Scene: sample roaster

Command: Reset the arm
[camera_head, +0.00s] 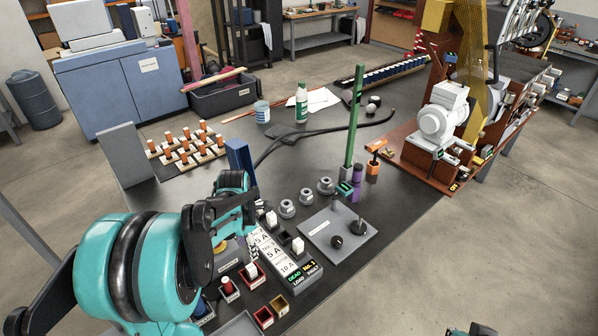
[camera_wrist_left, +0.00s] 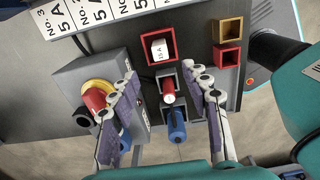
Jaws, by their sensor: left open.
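My left arm (camera_head: 150,260) reaches in from the left over the near edge of the dark bench (camera_head: 400,200). My left gripper (camera_wrist_left: 162,78) is open, its two fingers spread with nothing gripped. Between and below the fingers in the wrist view are a red plug (camera_wrist_left: 168,94) and a blue plug (camera_wrist_left: 177,125) in grey holders. A grey box with a red-and-yellow button (camera_wrist_left: 95,98) is beside the left finger. In the head view my forearm hides most of the gripper. A teal and black part of mine shows at the bottom right, with no right fingers visible.
A red holder with a white block (camera_wrist_left: 160,48) is beyond the plugs. Empty yellow (camera_wrist_left: 231,29) and red (camera_wrist_left: 228,56) holders sit to its right. A tall green post (camera_head: 354,120), a grey plate with knobs (camera_head: 325,222) and a wooden peg rack (camera_head: 190,142) stand on the bench.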

